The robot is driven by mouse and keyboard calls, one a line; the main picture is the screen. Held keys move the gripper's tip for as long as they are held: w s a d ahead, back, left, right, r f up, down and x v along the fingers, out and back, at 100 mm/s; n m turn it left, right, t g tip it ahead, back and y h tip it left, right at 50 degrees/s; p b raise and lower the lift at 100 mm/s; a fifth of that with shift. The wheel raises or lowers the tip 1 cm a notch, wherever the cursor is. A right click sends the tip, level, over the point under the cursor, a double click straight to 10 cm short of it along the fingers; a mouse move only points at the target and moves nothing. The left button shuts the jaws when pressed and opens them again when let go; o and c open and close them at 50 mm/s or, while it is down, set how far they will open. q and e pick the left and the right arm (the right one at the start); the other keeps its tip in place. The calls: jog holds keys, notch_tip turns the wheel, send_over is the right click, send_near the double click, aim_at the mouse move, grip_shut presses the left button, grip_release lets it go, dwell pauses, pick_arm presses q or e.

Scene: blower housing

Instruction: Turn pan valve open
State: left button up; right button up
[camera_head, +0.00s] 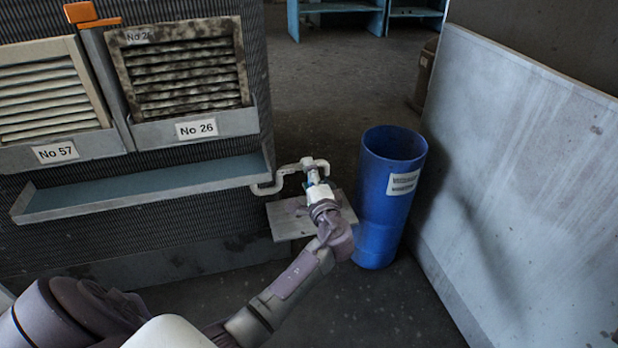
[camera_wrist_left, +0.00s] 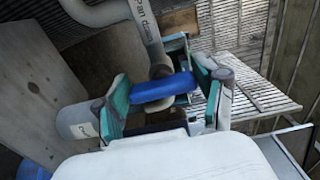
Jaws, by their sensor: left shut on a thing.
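The pan valve sits on a white pipe (camera_head: 292,170) at the right end of the filter cabinet. In the left wrist view its blue handle (camera_wrist_left: 163,92) lies crosswise under the pale, lettered pipe (camera_wrist_left: 145,28). My left gripper (camera_head: 316,184) is at the pipe's end in the head view and covers most of the valve there. In the wrist view its teal-padded fingers (camera_wrist_left: 164,98) are on either side of the blue handle, shut on it. The valve body is partly hidden. My right gripper is not in view.
A blue bin (camera_head: 385,205) stands just right of the valve, with a pale panel (camera_head: 530,190) beyond it. A long tray (camera_head: 150,190) runs along the cabinet at left. A flat plate (camera_head: 290,220) lies low behind my gripper. Dark floor (camera_head: 390,310) is open in front.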

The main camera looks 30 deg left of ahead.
pick_arm(q)
jog(key=shift+f, duration=0.1)
jog(key=o, duration=1.1)
jog(key=shift+o, duration=0.2)
jog(key=v, duration=1.2)
